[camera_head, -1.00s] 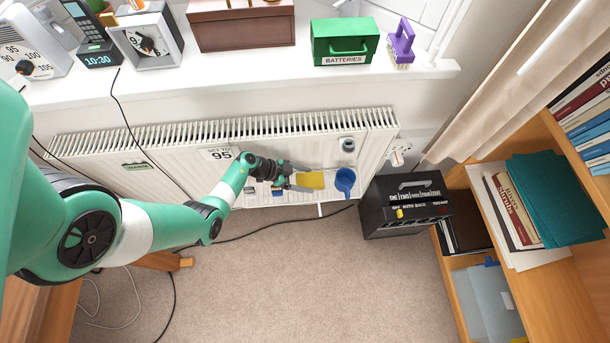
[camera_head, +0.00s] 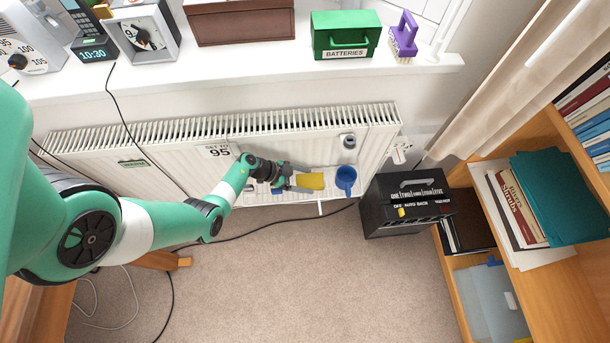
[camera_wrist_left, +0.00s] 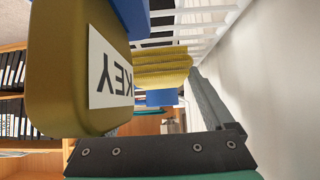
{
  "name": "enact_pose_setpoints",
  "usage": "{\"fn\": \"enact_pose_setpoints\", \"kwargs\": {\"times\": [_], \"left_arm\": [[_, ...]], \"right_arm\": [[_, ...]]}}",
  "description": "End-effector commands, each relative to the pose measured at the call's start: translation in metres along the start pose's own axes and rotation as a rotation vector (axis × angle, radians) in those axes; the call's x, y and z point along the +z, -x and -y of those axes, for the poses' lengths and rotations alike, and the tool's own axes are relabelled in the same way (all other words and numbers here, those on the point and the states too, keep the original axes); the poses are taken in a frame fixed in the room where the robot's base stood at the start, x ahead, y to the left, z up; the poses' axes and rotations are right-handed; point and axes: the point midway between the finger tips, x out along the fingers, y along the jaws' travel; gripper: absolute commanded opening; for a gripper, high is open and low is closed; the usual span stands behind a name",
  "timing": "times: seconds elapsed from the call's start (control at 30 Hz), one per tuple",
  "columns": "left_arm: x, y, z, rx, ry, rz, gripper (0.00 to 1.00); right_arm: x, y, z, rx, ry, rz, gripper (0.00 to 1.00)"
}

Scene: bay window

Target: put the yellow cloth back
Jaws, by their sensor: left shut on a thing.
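My left gripper (camera_head: 303,180) reaches in from the left and is shut on the cloth. In the left wrist view the cloth (camera_wrist_left: 160,66) shows as a ridged yellow piece beside a grey finger. The other finger is hidden there. My right gripper is in neither view.
A yellow box marked KEY (camera_wrist_left: 65,75) stands very close in the left wrist view. The radiator (camera_head: 170,160) is behind. A black heater-like box (camera_head: 405,203) stands to the right of the mug. Cables cross the carpet. Open carpet (camera_head: 300,275) lies in front.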

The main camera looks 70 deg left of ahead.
Motion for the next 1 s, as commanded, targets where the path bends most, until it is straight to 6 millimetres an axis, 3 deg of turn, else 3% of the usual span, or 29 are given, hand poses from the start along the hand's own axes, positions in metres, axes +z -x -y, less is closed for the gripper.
{"fn": "enact_pose_setpoints", "kwargs": {"times": [0.47,0.5,0.57,0.8,1.0], "left_arm": [[0.004,-0.003,0.000,0.000,-0.001,0.000,0.09],[0.004,-0.003,0.000,0.000,-0.001,0.000,0.94],[0.004,-0.003,0.000,0.000,-0.001,0.000,1.00],[0.003,-0.001,0.000,-0.001,0.000,0.000,1.00],[-0.002,0.032,0.000,-0.004,0.004,0.001,1.00]], "right_arm": [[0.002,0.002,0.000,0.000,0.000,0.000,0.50],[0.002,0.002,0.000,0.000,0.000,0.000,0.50],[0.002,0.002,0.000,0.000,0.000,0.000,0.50],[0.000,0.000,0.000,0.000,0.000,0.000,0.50],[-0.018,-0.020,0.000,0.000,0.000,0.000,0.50]]}}
